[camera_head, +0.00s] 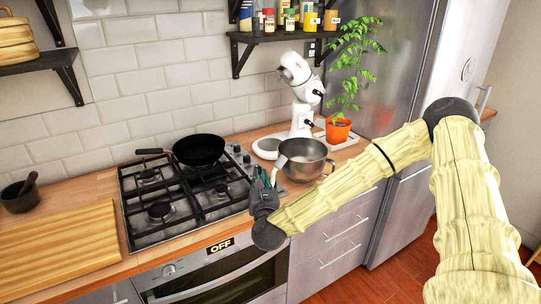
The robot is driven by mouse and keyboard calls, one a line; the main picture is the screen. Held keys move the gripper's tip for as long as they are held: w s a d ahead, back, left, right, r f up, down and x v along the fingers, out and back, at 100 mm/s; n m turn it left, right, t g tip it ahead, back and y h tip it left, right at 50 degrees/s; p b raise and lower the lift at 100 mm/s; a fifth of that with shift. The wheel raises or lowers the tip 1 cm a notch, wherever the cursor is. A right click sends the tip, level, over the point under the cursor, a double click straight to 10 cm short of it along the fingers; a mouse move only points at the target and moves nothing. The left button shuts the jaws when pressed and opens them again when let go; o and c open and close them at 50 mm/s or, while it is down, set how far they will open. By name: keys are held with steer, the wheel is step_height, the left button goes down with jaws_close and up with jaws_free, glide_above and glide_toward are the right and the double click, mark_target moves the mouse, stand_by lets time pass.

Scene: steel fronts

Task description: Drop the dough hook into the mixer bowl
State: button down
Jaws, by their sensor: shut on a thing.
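My gripper (274,177) is shut on a small pale piece, the dough hook (279,164), of which only a little shows above the fingers. The gripper is at the left front side of the steel mixer bowl (308,173). The hook overlaps the bowl's left rim in the picture; I cannot tell whether it is over the opening or in front of it. The bowl stands upright on the counter. The white stand mixer (301,118) stands just behind the bowl with its head tilted up.
A gas hob (161,210) with a black pan (198,150) lies left of the bowl. A potted plant (338,130) stands on a tray behind right, beside the steel fridge (405,50). A shelf with jars (284,36) hangs above. A wooden board (60,248) lies far left.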

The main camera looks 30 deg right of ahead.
steer(key=s+a+f+n+y, duration=0.2)
steer(key=s+a+f+y, duration=0.1)
steer(key=a+f, duration=0.3)
steer(key=s+a+f+n+t+y, duration=0.1)
steer(key=s+a+f+y, duration=0.1)
steer(key=s+a+f, duration=0.4)
steer(key=shift+a+f+n+y, duration=0.4)
steer(key=shift+a+f, duration=0.25)
steer(key=shift+f, duration=0.1)
